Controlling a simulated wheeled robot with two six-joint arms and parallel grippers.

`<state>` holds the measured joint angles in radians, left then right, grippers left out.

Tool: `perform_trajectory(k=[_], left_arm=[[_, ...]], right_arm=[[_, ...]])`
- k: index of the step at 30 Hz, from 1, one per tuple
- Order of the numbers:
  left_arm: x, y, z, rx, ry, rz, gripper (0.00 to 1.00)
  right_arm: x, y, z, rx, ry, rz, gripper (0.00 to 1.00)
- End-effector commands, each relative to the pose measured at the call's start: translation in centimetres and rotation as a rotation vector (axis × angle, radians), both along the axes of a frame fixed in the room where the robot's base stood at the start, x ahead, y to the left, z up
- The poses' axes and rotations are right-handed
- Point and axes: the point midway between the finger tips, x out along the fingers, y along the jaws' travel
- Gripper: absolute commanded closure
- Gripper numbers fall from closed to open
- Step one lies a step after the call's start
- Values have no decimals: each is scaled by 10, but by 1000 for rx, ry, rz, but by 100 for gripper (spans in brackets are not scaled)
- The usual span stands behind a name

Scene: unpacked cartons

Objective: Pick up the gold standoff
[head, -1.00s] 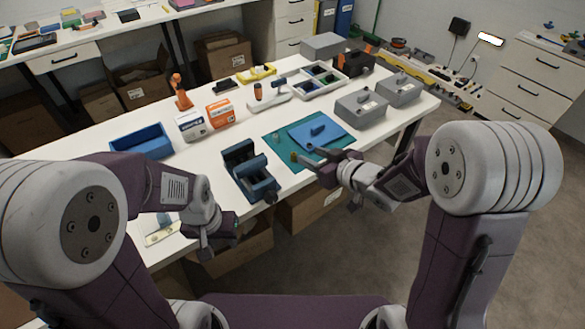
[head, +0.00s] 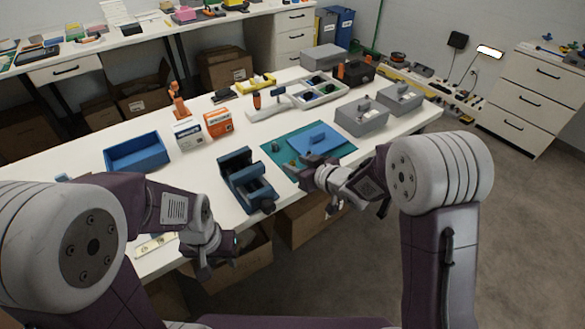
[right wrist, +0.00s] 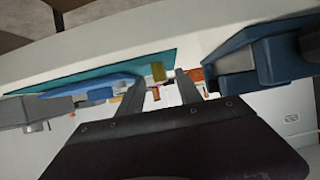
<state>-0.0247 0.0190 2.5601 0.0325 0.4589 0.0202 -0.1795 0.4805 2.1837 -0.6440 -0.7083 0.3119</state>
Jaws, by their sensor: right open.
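The gold standoff (right wrist: 158,72) shows in the right wrist view as a small gold block at the edge of the teal mat (right wrist: 110,72). It lies between the tips of my right gripper (right wrist: 162,84), which are apart on either side of it. I cannot tell if either finger touches it. In the head view my right gripper (head: 301,168) is low over the near left part of the mat (head: 338,148), and the standoff is hard to make out there. My left gripper (head: 207,262) hangs in front of the table's near edge; its finger gap is unclear.
A dark blue vise (head: 245,180) stands just left of the mat. A blue plate (head: 312,141) lies on the mat, with grey boxes (head: 362,117) beyond it. A blue bin (head: 137,152), small cartons (head: 217,122) and a divided tray (head: 318,90) stand further back.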

Motion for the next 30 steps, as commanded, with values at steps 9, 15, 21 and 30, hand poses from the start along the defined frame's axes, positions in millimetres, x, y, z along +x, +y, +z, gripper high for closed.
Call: perform_trajectory(k=[9,15,21,30], left_arm=[[0,0,-2,0,0,0,64],[0,0,-2,0,0,0,64],[0,0,-2,0,0,0,64],[0,0,15,0,0,0,64]], right_arm=[[7,5,-4,1,-1,0,61],[7,5,-4,1,-1,0,100],[7,5,-4,0,0,0,100],[7,5,29,1,-4,1,100]])
